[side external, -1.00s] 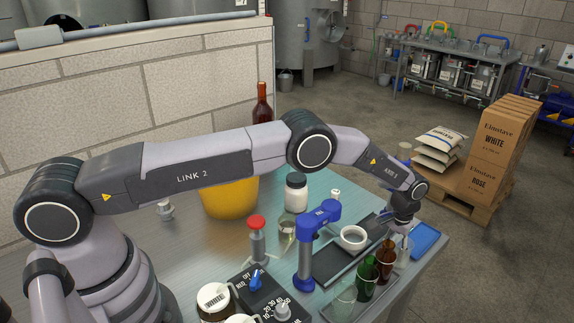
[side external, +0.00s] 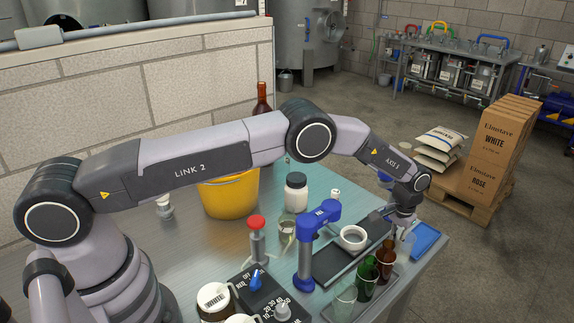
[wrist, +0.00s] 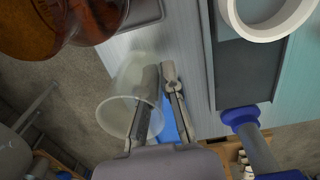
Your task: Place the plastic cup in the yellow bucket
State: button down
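The clear plastic cup (side external: 408,243) is at the right end of the bench, just below my gripper (side external: 402,224). In the wrist view the cup (wrist: 116,116) is translucent, with its mouth toward the camera. My gripper (wrist: 160,72) has one finger inside the cup's mouth and the other outside, with the cup wall pinched between them. The cup looks slightly raised, though its base is hard to make out. The yellow bucket (side external: 230,197) stands at the back left of the bench, its top partly hidden behind my arm. It is far from my gripper.
Brown (side external: 386,258) and green (side external: 366,279) glass vessels stand in a row beside the cup. A white bowl (side external: 353,238) sits on a scale by a blue stand (side external: 305,250).

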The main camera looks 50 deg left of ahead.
notch_tip(320, 180, up, 20)
jog(key=s+a+n, duration=0.2)
jog(key=a+n, duration=0.7)
jog(key=a, duration=1.9)
jog(key=s+a+n, duration=0.9)
jog(key=s+a, duration=0.9)
jog(key=a, duration=0.2)
jog(key=shift+n, duration=0.7)
jog(key=f, duration=2.1)
jog(key=shift+s+d+f, duration=0.15)
jog(key=shift+s+d, duration=0.05)
jog(key=shift+f, duration=0.1)
